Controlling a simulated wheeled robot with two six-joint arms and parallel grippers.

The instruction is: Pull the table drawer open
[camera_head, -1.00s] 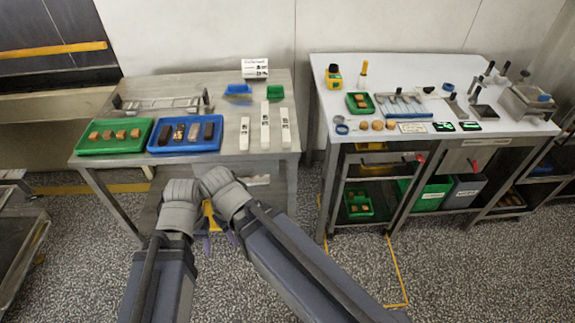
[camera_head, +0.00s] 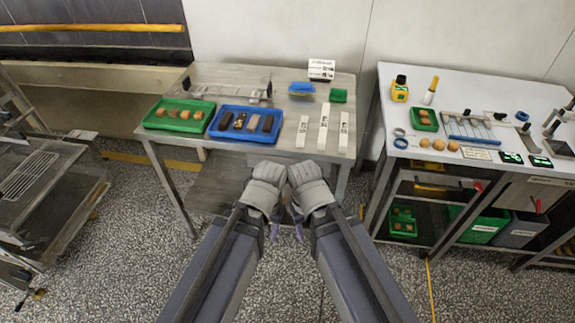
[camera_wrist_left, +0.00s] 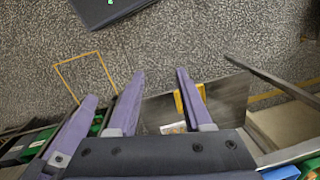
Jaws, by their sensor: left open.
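The steel table (camera_head: 200,80) stands ahead in the head view. Below its top is a brownish-grey panel (camera_head: 208,185); I cannot tell whether it is the drawer or a shelf. In the left wrist view a dark panel (camera_wrist_left: 228,100) carries a yellow handle-like piece (camera_wrist_left: 192,92) and a white label (camera_wrist_left: 174,128). My left gripper (camera_wrist_left: 160,75) is open there, its fingers apart, one overlapping the yellow piece in the picture; contact cannot be told. In the head view my grippers are close together before the table. My right gripper (camera_head: 312,185) hides its fingertips.
A green tray (camera_head: 152,125) and a blue tray (camera_head: 213,131) lie on the table. White strips (camera_head: 323,130) lie right of them. A second white-topped table (camera_head: 405,70) stands at right, a metal rack (camera_head: 50,185) at left.

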